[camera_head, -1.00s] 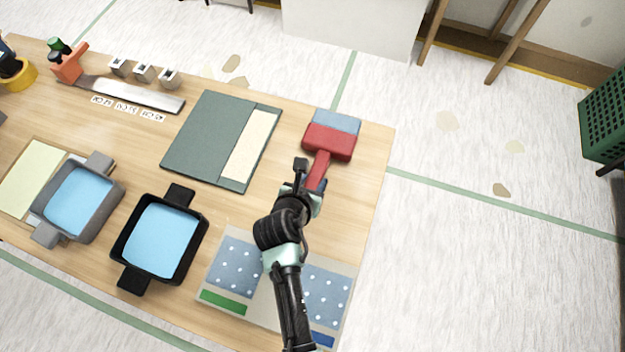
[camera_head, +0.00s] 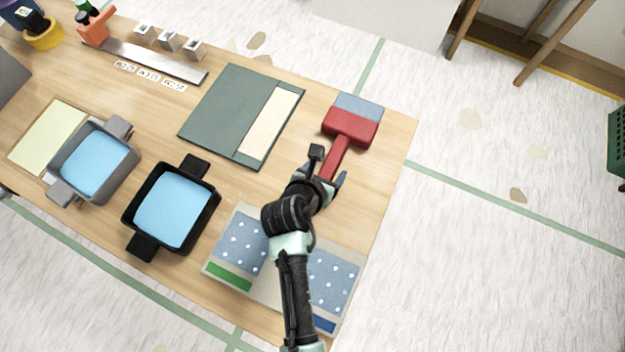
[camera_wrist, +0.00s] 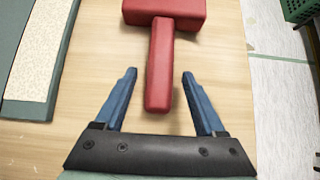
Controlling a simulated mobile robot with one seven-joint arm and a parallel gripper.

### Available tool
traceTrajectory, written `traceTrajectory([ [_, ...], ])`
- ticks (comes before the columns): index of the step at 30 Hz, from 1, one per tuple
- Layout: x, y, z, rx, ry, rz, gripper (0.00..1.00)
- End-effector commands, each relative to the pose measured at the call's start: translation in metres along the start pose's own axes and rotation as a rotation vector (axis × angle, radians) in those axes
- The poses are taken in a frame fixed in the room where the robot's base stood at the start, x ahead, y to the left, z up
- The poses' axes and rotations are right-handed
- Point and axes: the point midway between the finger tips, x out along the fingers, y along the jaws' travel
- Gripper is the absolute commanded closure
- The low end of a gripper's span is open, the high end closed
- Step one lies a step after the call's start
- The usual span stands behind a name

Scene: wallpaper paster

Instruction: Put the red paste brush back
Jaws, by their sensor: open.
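The red paste brush (camera_head: 349,128) lies on the wooden table near its right edge, with pale blue bristles pointing to the back and its red handle toward my gripper. In the wrist view the brush handle (camera_wrist: 160,70) runs between the two blue fingers. My gripper (camera_head: 331,172) is open at the handle's near end. In the wrist view my gripper (camera_wrist: 160,80) has a finger on each side of the handle, with a gap on both sides. The bristles are out of the wrist view.
A dark green board with a cream strip (camera_head: 228,115) lies left of the brush. A black tray with blue liquid (camera_head: 172,207) and a grey one (camera_head: 95,163) stand at left. A dotted sheet (camera_head: 333,280) lies under my arm. The table's right edge is close by.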

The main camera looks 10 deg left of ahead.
Motion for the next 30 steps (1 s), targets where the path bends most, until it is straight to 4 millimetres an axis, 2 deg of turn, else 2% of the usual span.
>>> traceTrajectory([
  [1, -0.013, 0.0, 0.002, -0.001, -0.002, 0.001, 0.28],
  [3, -0.028, 0.002, 0.003, -0.001, -0.002, 0.002, 0.28],
  [12, -0.087, 0.003, 0.003, 0.0, -0.001, 0.0, 0.28],
  [18, -0.109, 0.003, 0.002, 0.0, 0.0, 0.0, 0.28],
  [24, -0.113, 0.004, 0.003, 0.008, -0.002, 0.002, 0.28],
  [26, -0.114, 0.008, 0.01, 0.044, -0.012, 0.013, 0.28],
  [28, -0.117, 0.017, 0.026, 0.136, -0.035, 0.045, 0.28],
  [30, -0.123, 0.03, 0.053, 0.291, -0.069, 0.101, 0.28],
])
